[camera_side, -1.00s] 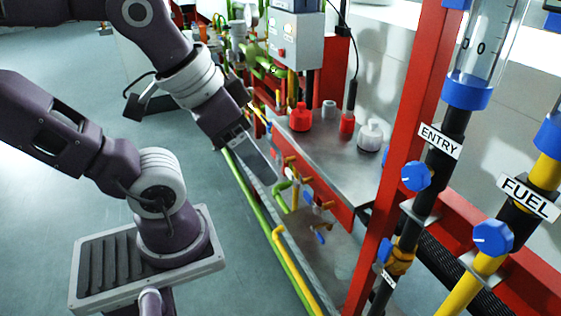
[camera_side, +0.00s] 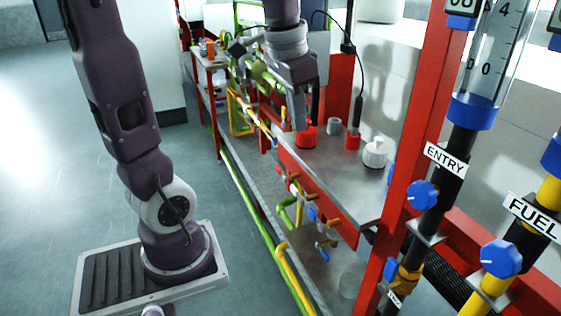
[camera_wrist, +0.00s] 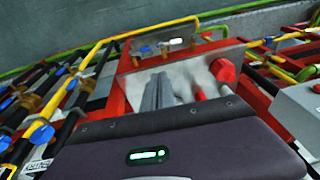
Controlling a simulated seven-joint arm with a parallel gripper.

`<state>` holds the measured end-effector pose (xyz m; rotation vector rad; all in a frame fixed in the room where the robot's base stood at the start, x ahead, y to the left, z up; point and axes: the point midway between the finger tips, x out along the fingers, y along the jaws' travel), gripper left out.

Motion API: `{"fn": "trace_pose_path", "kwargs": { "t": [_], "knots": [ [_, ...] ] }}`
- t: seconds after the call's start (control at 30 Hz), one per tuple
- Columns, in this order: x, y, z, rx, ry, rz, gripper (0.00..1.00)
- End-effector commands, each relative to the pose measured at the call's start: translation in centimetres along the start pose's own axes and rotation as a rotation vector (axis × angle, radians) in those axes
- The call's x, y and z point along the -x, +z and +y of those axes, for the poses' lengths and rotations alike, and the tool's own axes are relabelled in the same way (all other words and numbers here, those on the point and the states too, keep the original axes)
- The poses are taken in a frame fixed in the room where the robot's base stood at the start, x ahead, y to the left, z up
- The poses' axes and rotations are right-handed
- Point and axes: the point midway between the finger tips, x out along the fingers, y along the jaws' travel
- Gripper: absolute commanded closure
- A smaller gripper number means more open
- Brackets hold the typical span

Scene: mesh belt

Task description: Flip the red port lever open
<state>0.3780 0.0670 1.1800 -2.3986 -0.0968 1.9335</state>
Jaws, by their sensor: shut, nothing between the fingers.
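My gripper (camera_side: 300,122) shows in the side view over the metal bench, pointing down, its tip overlapping the red container. In the wrist view its grey fingers (camera_wrist: 158,92) lie close together with nothing between them. Several small port levers and valves line the bench's red front panel. A small red piece (camera_side: 295,175) is among them, but it is too small to tell if it is the red port lever or how it is set. A blue lever (camera_side: 313,213) sits farther along, apart from my gripper. The wrist view shows a blue fitting (camera_wrist: 147,49) beyond the fingers.
The metal bench (camera_side: 335,175) holds a red container (camera_side: 307,137), another red one (camera_side: 352,141) and a white jar (camera_side: 374,153). Yellow pipes (camera_side: 290,275) and green pipes (camera_side: 250,205) run along the front. A red post (camera_side: 418,130) stands at right. Open floor lies left.

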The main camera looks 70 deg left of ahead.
Motion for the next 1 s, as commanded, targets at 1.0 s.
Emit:
{"fn": "trace_pose_path", "kwargs": {
  "t": [1.0],
  "knots": [
    [-12.6, -1.4, -15.8, -0.002, 0.091, -0.218, 1.0]
  ]
}}
